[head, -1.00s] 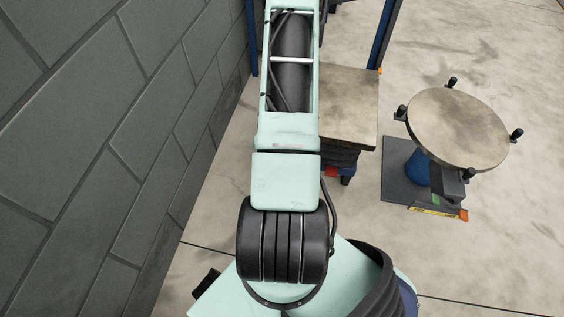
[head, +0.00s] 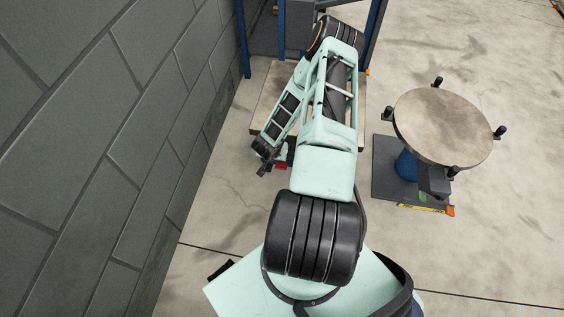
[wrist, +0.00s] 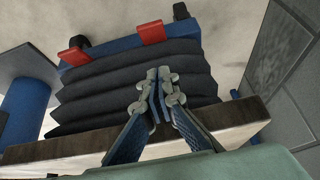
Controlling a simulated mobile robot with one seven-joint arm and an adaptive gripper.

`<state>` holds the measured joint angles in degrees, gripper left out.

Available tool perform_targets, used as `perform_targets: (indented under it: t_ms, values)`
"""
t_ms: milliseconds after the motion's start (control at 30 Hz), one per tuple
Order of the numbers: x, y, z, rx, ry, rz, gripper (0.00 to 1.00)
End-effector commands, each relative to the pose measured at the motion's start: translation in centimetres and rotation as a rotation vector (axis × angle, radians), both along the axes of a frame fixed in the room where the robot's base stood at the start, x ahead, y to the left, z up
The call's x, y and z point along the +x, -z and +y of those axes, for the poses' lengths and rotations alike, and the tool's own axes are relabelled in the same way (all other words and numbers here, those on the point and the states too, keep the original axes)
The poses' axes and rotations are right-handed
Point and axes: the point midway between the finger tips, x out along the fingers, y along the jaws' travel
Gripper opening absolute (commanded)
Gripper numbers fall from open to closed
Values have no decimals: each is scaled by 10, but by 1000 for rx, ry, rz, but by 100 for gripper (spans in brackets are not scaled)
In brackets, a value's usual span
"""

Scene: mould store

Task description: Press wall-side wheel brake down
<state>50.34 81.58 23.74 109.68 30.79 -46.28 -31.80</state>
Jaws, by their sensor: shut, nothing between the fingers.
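The wheeled lift table (head: 262,95) has a blue base, black bellows and a worn top. In the wrist view two red brake pedals stick out at its base edge beside black wheels. The wall-side brake pedal (wrist: 151,32) is nearer the grey wall on the right; the other brake pedal (wrist: 74,57) is to its left. I cannot tell whether either is up or down. My gripper (wrist: 157,88) is shut and empty, in front of the bellows and apart from the pedals in the picture. In the head view my gripper (head: 263,168) is low at the table's near edge, beside a bit of red.
The block wall (head: 100,130) runs close along the left. A round-topped stand (head: 445,125) with black knobs and a dark base stands to the right. Blue posts (head: 242,40) rise behind the lift table.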

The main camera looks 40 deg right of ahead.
Motion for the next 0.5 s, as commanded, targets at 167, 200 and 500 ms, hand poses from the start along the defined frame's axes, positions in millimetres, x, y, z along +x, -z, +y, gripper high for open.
perform_targets:
  t_ms: [167,200,500]
  values:
    - [1,7,-3,1,1,1,0]
    - [3,11,-4,1,1,1,0]
    - [20,65,-26,3,5,0,0]
